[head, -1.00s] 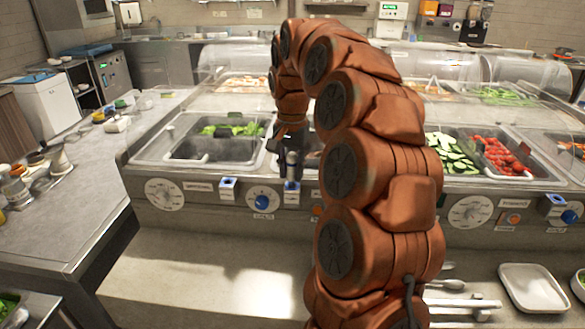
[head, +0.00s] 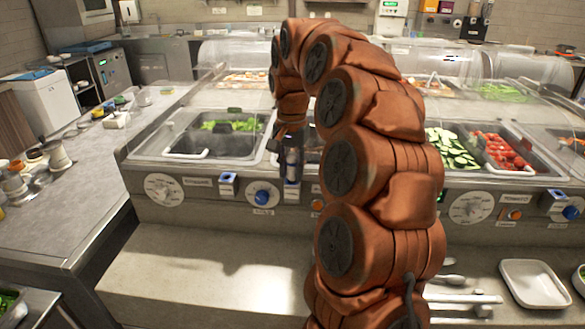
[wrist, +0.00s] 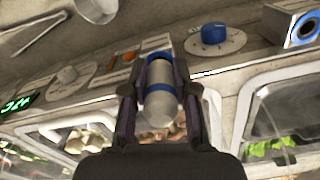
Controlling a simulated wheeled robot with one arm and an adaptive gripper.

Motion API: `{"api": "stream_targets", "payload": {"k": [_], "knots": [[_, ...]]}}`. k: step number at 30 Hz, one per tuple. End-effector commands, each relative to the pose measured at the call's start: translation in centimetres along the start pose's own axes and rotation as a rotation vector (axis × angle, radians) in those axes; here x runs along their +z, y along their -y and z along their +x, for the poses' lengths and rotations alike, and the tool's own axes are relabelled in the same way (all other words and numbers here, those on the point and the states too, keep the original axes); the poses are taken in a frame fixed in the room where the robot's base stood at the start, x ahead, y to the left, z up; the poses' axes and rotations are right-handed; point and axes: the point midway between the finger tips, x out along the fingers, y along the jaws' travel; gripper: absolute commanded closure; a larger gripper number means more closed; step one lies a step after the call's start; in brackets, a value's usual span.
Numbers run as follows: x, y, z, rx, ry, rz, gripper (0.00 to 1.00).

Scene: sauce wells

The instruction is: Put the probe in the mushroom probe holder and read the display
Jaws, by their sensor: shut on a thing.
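My gripper (wrist: 158,95) is shut on the probe, a silver cylinder with a blue band (wrist: 160,112), held between the two dark fingers. In the head view my gripper (head: 291,165) is at the front panel of the counter, right of a blue dial (head: 262,197). A blue arc shows around the probe's far end in the wrist view. I cannot tell whether that end is seated in a holder or just in front of one. A green-lit display (wrist: 16,105) is at the left of the wrist view, too small to read surely. Which holder is the mushroom one is not legible.
An empty blue-ringed holder (wrist: 304,27) is beyond the blue dial (wrist: 216,39), and also shows in the head view (head: 228,184). An orange button (head: 318,205) is just right of my gripper. Food wells with lettuce (head: 230,126) and tomatoes (head: 503,152) lie behind the panel.

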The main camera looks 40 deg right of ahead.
Motion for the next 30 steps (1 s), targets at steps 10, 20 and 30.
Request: {"api": "stream_targets", "payload": {"k": [10, 20, 30], "knots": [[0.0, 0.0, 0.0, 0.0, 0.0, 0.0, 0.5], [0.0, 0.0, 0.0, 0.0, 0.0, 0.0, 0.43], [0.0, 0.0, -1.3, 0.001, 0.0, 0.0, 0.43]]}}
